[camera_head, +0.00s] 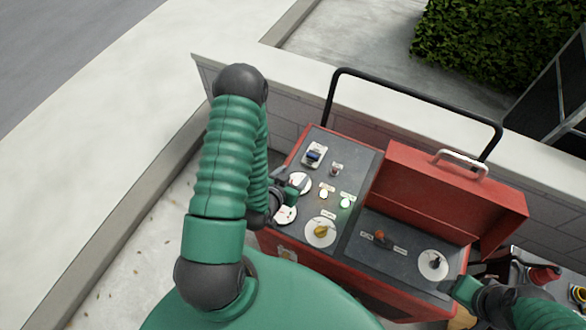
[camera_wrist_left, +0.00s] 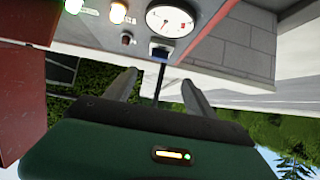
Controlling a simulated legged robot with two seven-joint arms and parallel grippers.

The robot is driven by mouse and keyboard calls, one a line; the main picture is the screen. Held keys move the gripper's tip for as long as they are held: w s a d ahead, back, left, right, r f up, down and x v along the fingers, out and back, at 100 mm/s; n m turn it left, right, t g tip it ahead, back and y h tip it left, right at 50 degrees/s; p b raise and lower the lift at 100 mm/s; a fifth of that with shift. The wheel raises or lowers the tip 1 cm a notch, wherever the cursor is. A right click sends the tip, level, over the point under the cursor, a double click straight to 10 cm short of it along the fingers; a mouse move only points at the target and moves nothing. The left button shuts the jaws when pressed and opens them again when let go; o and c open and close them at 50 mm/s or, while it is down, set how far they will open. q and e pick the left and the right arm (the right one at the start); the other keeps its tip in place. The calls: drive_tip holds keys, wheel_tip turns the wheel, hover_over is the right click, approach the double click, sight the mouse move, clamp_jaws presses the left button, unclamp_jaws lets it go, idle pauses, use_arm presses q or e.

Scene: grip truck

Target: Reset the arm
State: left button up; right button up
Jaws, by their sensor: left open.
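My left arm (camera_head: 222,160) comes in from the left and bends over the left end of the red cart. Its gripper (camera_head: 288,186) is over the left edge of the dark panel, close to the white gauges; the arm partly hides it. In the left wrist view the two grey fingers (camera_wrist_left: 158,92) are apart with nothing held between them. A round gauge (camera_wrist_left: 172,20) and a blue switch (camera_wrist_left: 161,48) show beyond the fingertips. My right arm's hand (camera_head: 467,289) is at the cart's right front corner, near a white dial; its fingers cannot be made out.
A red box (camera_head: 450,190) and black handrail (camera_head: 420,96) stand behind. A low wall (camera_head: 300,75) runs behind the cart.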

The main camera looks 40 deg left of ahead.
idle(0.4)
use_arm(q)
drive_tip(key=w+d+r+m+g+h, duration=0.2)
drive_tip(key=w+d+r+g, duration=0.1)
drive_tip(key=d+r, duration=0.15)
drive_tip(key=s+d+r+g, duration=0.5)
drive_tip(key=s+d+r, duration=0.2)
drive_tip(key=s+r, duration=0.2)
drive_tip(key=shift+d+r+m+h, duration=0.3)
drive_tip(key=shift+r+m+h, duration=0.1)
drive_tip(key=shift+r, duration=0.05)
drive_tip(key=shift+d+r, duration=0.1)
drive_tip(key=shift+d, duration=0.15)
drive_tip(key=shift+a, duration=0.15)
